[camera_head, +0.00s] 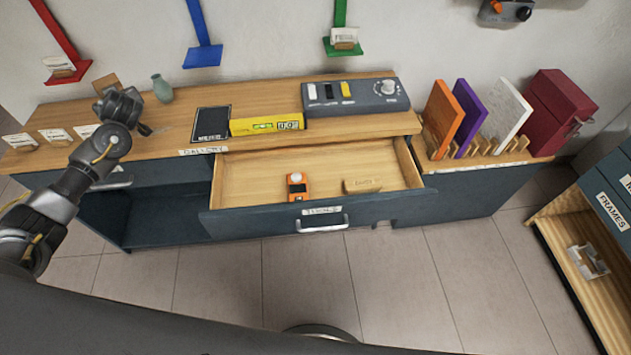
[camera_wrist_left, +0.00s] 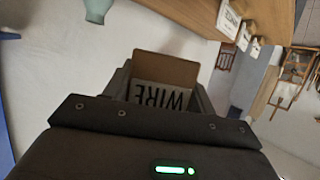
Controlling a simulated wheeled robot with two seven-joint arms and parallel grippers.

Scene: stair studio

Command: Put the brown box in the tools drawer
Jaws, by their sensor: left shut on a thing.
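The brown box (camera_head: 105,82) is held at the end of my left gripper (camera_head: 110,94), above the left part of the wooden counter. In the left wrist view the brown box (camera_wrist_left: 165,68) sits between the fingers of my left gripper (camera_wrist_left: 163,92), with a white label reading "WIRE" facing the camera. The gripper is shut on it. The tools drawer (camera_head: 240,180) is pulled open at the counter's middle. An orange device (camera_head: 298,187) and a small wooden block (camera_head: 362,185) lie inside it, with bare floor around them. My right gripper is not in view.
On the counter (camera_head: 170,136) stand a green vase (camera_head: 162,89), a black card (camera_head: 211,123), a yellow box (camera_head: 267,126) and a grey control panel (camera_head: 356,95). Upright coloured panels (camera_head: 444,118) and a dark red case (camera_head: 556,110) stand at right.

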